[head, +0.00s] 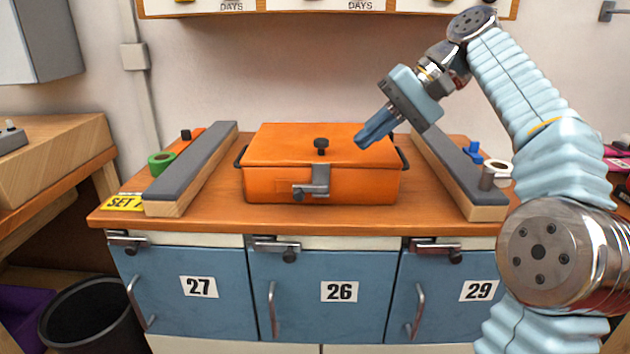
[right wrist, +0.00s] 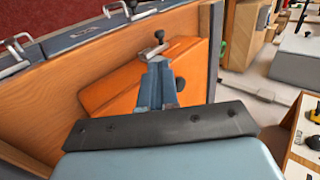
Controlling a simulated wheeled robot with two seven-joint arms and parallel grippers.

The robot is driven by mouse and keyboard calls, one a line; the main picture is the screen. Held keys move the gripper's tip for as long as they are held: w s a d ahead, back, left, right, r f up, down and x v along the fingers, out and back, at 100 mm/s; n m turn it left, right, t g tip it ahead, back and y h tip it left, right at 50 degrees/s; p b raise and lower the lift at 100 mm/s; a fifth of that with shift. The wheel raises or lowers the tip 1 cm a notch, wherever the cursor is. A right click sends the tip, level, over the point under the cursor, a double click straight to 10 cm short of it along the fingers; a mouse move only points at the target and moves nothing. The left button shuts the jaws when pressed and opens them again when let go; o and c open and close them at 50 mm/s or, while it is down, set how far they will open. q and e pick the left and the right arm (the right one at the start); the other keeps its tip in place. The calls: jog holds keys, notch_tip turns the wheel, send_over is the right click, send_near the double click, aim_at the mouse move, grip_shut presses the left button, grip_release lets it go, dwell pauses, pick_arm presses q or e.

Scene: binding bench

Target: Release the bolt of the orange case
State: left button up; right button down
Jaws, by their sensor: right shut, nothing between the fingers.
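The orange case (head: 270,150) sits shut on the wooden bench, with a black knob (head: 321,144) on its lid. A grey metal hasp (head: 320,178) folds over the lid's front edge, with a small bolt (head: 302,190) at its lower left on the case front. My right gripper (head: 362,142) is shut and empty, above the right part of the lid and apart from the bolt. In the right wrist view the shut fingers (right wrist: 157,68) cover part of the orange case (right wrist: 112,88); grey metal of the fastening (right wrist: 153,51) shows just beyond them. My left gripper is out of view.
Grey-topped rails flank the case, left (head: 195,165) and right (head: 450,165). Green tape (head: 161,160) lies at the left, white tape (head: 497,170) at the right. Blue cupboard doors (head: 340,270) with latches are below. The bench in front of the case is clear.

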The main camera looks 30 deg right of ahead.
aim_at(303, 193)
jog(key=b+x, duration=0.2)
jog(key=x, duration=1)
jog(key=shift+a+f, duration=0.15)
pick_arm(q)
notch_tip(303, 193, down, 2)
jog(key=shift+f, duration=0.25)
